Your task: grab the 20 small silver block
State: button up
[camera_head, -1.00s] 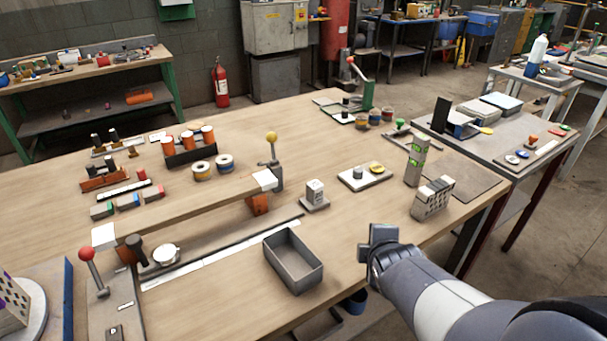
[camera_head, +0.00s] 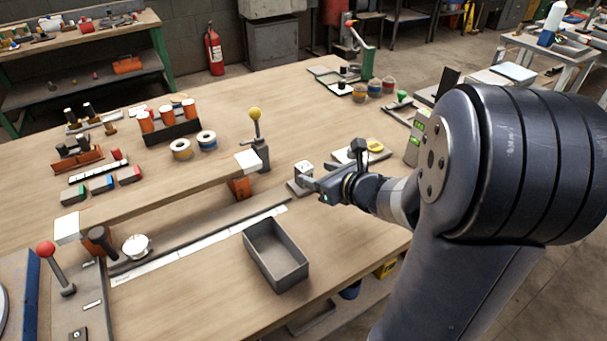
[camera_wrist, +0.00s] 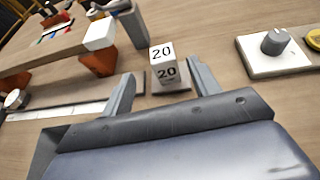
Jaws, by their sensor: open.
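In the head view the block (camera_head: 304,169) is at the middle of the wooden table, partly hidden by my gripper. My gripper (camera_head: 311,184) is open, low over the table, just in front of the block. In the wrist view my two fingers (camera_wrist: 160,82) are spread, one on each side of the block's line, with the block between and slightly beyond them. I cannot tell whether they touch it.
An open grey bin (camera_head: 276,255) stands in front on the table (camera_head: 200,290). A lever with a yellow knob (camera_head: 256,135) rises left of the block. A white plate with a grey cylinder (camera_wrist: 274,47) lies to the right.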

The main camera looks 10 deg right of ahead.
aim_at(307, 169)
jog(key=shift+x, duration=3.7)
jog(key=shift+d, duration=0.2)
jog(key=c, duration=1.3)
jog(key=shift+o, duration=0.2)
